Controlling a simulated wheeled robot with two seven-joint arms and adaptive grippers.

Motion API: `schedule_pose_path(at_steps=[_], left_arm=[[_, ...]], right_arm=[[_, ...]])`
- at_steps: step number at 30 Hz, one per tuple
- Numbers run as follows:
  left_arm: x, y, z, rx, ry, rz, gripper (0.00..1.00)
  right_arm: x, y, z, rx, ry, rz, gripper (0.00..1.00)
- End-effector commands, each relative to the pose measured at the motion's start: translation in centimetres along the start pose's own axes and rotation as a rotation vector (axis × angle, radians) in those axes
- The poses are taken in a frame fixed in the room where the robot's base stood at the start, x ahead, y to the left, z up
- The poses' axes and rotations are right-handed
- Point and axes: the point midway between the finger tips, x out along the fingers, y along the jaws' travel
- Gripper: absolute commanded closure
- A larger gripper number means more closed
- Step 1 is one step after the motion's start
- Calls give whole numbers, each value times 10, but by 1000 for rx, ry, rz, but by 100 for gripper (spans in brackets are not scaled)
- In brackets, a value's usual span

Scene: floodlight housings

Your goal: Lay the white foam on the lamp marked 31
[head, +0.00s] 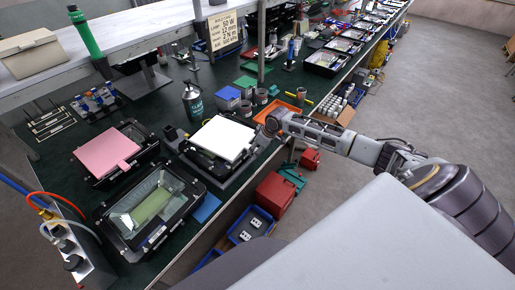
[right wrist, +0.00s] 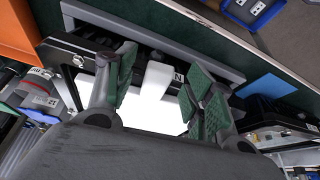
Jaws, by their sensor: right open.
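The white foam (head: 222,138) is a flat square sheet lying on a black lamp housing (head: 204,160) at the middle of the bench. My right gripper (head: 264,133) is at the foam's right edge. In the right wrist view, my right gripper (right wrist: 156,82) is open, its green-padded fingers on either side of the foam's narrow white tab (right wrist: 155,79). I cannot tell if they touch it. Part of the foam (right wrist: 150,117) shows behind the fingers. No number 31 is readable on any lamp. My left gripper is not in view.
A lamp with pink foam (head: 106,151) stands at the left. A bare-glass lamp (head: 150,208) stands in front. Red boxes (head: 274,193) sit below the bench edge.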

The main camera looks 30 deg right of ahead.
Motion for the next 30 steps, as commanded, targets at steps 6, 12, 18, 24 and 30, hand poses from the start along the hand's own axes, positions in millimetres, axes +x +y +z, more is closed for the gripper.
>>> schedule_pose_path(at_steps=[6,12,18,24,30], left_arm=[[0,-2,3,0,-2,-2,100],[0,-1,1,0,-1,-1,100],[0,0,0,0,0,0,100],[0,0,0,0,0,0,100],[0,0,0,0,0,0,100]], right_arm=[[-2,0,0,0,0,1,47],[-13,1,0,0,0,1,47],[-34,0,0,-2,0,1,47],[-59,1,1,-1,-1,1,47],[-83,1,0,-1,0,2,47]])
